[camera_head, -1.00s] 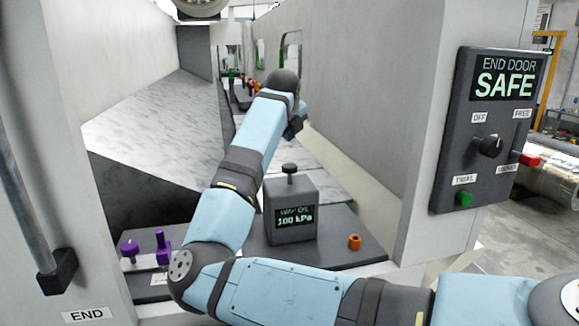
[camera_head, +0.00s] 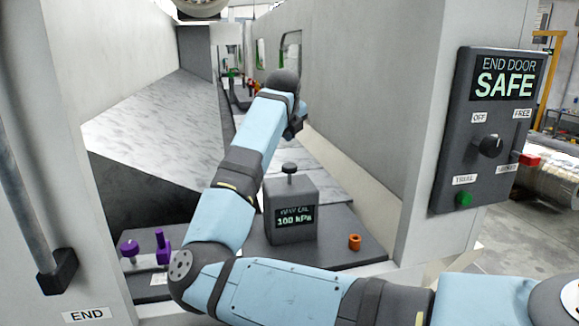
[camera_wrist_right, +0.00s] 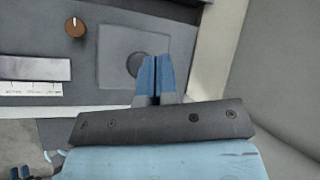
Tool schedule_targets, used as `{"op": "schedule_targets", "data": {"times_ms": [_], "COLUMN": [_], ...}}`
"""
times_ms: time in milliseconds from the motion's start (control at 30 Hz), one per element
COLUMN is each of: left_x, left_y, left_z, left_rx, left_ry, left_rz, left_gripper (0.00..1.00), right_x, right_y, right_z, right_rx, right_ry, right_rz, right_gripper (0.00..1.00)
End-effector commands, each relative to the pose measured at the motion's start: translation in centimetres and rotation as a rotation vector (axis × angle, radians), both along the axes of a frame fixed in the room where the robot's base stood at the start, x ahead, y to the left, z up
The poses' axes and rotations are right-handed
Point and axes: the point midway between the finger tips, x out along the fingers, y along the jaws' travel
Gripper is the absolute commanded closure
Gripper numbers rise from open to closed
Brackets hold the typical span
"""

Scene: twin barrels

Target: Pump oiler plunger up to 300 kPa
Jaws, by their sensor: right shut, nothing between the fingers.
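The oiler (camera_head: 291,222) is a dark grey box on the ledge at the mouth of the enclosure, and its display reads 100 kPa. Its plunger (camera_head: 290,170) stands up from the top with a black round knob. My right gripper (camera_head: 295,130) hangs above the plunger, apart from it in the head view; its fingertips are hard to make out there. In the right wrist view its blue fingers (camera_wrist_right: 156,75) are shut and empty, partly covering the dark knob (camera_wrist_right: 136,65) on the oiler's square top. My left gripper is not in view.
An orange knob (camera_head: 354,241) sits right of the oiler, and purple fittings (camera_head: 161,247) stand at the left of the ledge. A control panel (camera_head: 488,130) reading END DOOR SAFE is on the right. Pale walls (camera_head: 375,90) flank my right arm.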

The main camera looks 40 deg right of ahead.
Motion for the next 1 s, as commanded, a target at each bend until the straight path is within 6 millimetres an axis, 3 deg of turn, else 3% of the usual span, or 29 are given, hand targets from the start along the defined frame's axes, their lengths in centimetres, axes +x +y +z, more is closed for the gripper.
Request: {"op": "schedule_targets", "data": {"times_ms": [767, 1000], "left_x": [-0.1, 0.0], "left_y": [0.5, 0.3], "left_z": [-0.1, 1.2], "left_rx": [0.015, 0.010], "left_ry": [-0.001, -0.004], "left_rz": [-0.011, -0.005], "left_gripper": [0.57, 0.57], "right_x": [-0.1, -2.9], "right_y": [-0.1, -2.3], "right_z": [0.1, 1.5], "right_rx": [-0.004, -0.118], "right_ry": [0.006, 0.155], "right_rz": [-0.004, -0.116], "right_gripper": [1.00, 1.00]}}
